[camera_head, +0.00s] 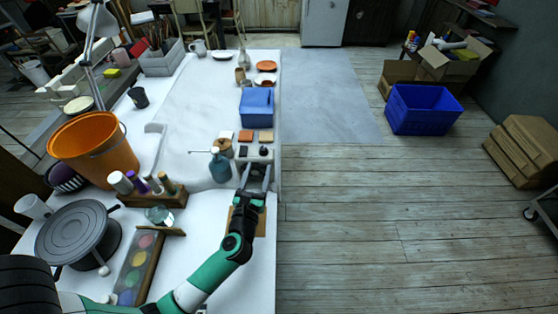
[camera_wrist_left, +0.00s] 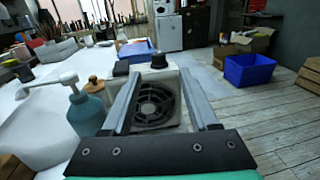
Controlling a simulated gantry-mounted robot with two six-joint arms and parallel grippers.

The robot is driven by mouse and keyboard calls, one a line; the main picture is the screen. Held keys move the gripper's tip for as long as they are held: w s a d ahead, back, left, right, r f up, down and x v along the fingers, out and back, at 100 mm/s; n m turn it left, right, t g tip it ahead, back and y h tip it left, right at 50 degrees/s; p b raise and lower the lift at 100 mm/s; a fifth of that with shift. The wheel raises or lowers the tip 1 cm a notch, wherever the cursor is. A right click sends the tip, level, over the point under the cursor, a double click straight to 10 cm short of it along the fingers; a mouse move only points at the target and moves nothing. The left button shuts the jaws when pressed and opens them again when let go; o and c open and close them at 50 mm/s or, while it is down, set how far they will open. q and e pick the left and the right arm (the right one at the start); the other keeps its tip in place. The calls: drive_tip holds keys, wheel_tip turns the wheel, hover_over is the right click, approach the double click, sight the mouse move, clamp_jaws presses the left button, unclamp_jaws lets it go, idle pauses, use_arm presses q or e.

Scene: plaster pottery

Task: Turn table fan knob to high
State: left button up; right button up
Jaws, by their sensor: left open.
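The table fan is a small white box with a round black grille (camera_wrist_left: 155,104) on its front, seen in the left wrist view. A black knob (camera_wrist_left: 158,61) stands on its top. In the head view the fan (camera_head: 254,155) sits near the table's right edge, partly covered by my gripper, with the dark knob (camera_head: 264,151) on top. My left gripper (camera_head: 256,168) is open and empty, its two fingers reaching toward the fan's front. In the left wrist view the fingers (camera_wrist_left: 161,76) straddle the grille, with the knob beyond and above them. Contact cannot be told. My right gripper is not in view.
A teal pump bottle (camera_head: 220,166) stands just left of the gripper. A wooden-lidded jar (camera_head: 224,146) and small tiles (camera_head: 246,136) are close by. A blue box (camera_head: 257,106) sits behind. The floor right of the table is clear up to a blue crate (camera_head: 422,112).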

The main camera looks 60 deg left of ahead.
sight(264, 147)
use_arm(q)
drive_tip(key=b+x, duration=0.2)
drive_tip(key=x, duration=1)
drive_tip(key=shift+s+a+r, duration=0.1)
drive_tip(key=shift+a+r, duration=0.05)
clamp_jaws()
